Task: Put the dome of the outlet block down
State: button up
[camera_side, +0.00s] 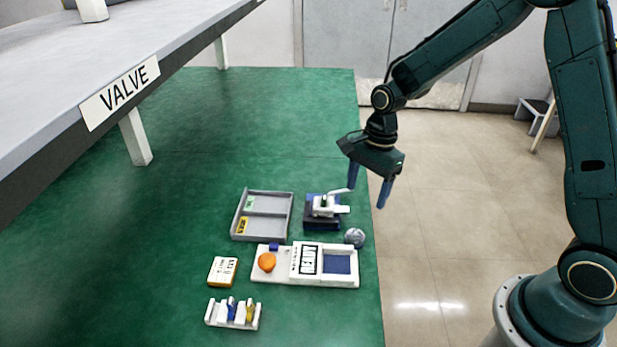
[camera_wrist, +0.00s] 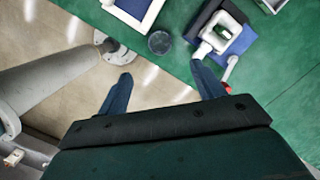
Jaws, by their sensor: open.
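My gripper (camera_side: 367,196) is open and empty above the table's right edge; its two blue fingers also show in the wrist view (camera_wrist: 160,73). A round, greyish, glassy dome (camera_side: 354,237) is on the table near that edge, below the gripper. In the wrist view the dome (camera_wrist: 160,42) lies ahead of the space between the fingertips. A white pump-like block (camera_side: 323,206) with a lever stands on a dark blue base, left of the gripper. In the wrist view this block (camera_wrist: 222,36) is close to the right fingertip; I cannot tell whether they touch.
A white tray (camera_side: 285,279) holds an orange knob, a READY sign and a blue recess. A grey two-part tray (camera_side: 240,222), a small labelled box (camera_side: 223,270) and a white rack (camera_side: 232,314) lie left. A raised shelf marked VALVE (camera_side: 120,91) is at upper left.

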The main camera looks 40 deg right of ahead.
jog(key=s+r+n+t+h, duration=0.1)
jog(key=s+r+n+t, duration=0.1)
jog(key=s+r+n, duration=0.6)
jog(key=s+r+n+t, duration=0.2)
jog(key=s+r+n, duration=0.25)
jog(key=r, duration=0.55)
jog(key=s+r+n+t, duration=0.1)
jog(key=s+n, duration=0.4)
jog(key=s, duration=0.5)
jog(key=shift+r+t+h, duration=0.3)
jog(key=shift+r, duration=0.2)
